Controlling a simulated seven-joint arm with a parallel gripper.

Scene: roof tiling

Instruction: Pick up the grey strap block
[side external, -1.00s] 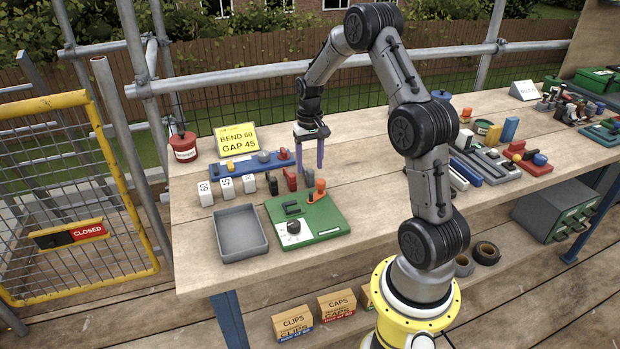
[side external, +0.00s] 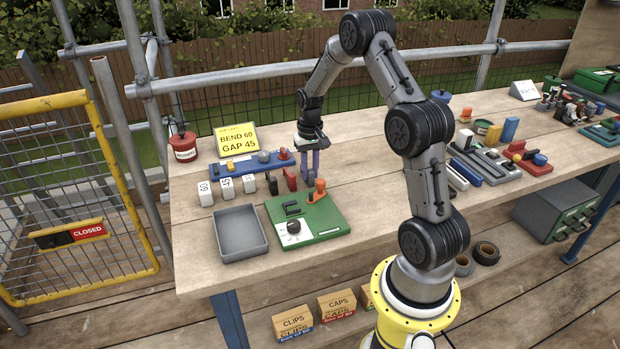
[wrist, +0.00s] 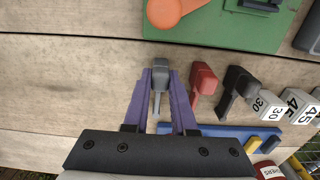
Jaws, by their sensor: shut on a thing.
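The grey strap block (wrist: 159,82) is a small block with a narrow tail, and in the wrist view it sits between the purple fingers of my gripper (wrist: 161,80). The fingers touch it on both sides. In the side view my gripper (side external: 311,176) points straight down, low over the bench behind the green board. There the grey block is mostly hidden by the fingers and the orange knob. A red block (wrist: 203,83) and a black block (wrist: 235,88) of like shape stand in a row to the right of it in the wrist view.
The green board (side external: 325,222) with an orange-handled lever (side external: 319,187) is close in front. A blue rail (side external: 228,168) lies behind. White numbered blocks (side external: 228,189) and an empty grey tray (side external: 241,250) are to the left. Bare bench lies right of my gripper.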

